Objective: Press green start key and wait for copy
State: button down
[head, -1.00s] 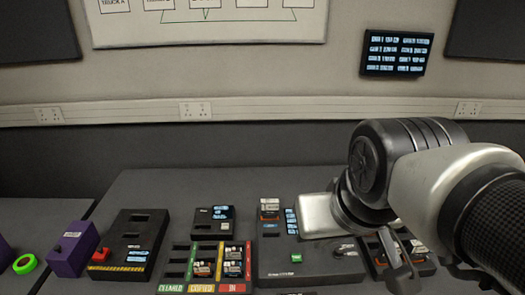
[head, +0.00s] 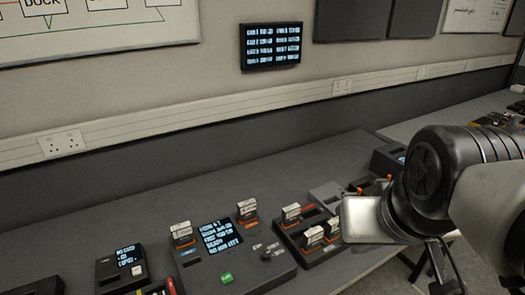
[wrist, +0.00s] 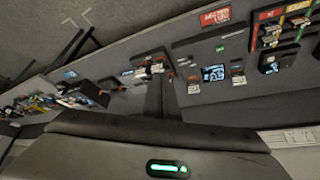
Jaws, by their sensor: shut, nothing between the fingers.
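The green start key (head: 226,278) is on the front edge of a dark copy station (head: 275,283). It also shows in the wrist view (wrist: 220,48). The station has a lit screen (head: 220,238); its small text seems to include "READY". A white-labelled cartridge (head: 182,234) stands left of the screen and another (head: 247,210) stands right of it. My gripper (wrist: 160,100) is shut and empty, seen in the wrist view. It is apart from the key, out to the right in the head view, where its fingertips cannot be made out.
A dark tray (head: 310,255) with several cartridges is right of the station, close to my arm. A small unit with a screen (head: 122,262) stands to the left. A wall display (head: 271,45) hangs above. The desk behind the station is clear.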

jog(key=shift+a, duration=0.1)
jog(key=m+g+y+b, duration=0.25)
jog(key=m+y, duration=0.55)
jog(key=m, duration=2.4)
send_over(230, 279)
notch_tip(230, 279, down, 25)
jog(key=shift+r+t+b, duration=0.1)
jog(key=shift+t+b, duration=0.15)
jog(key=shift+b, duration=0.15)
notch_tip(230, 279, down, 9)
jog(key=b, duration=0.8)
jog(key=shift+r, duration=0.1)
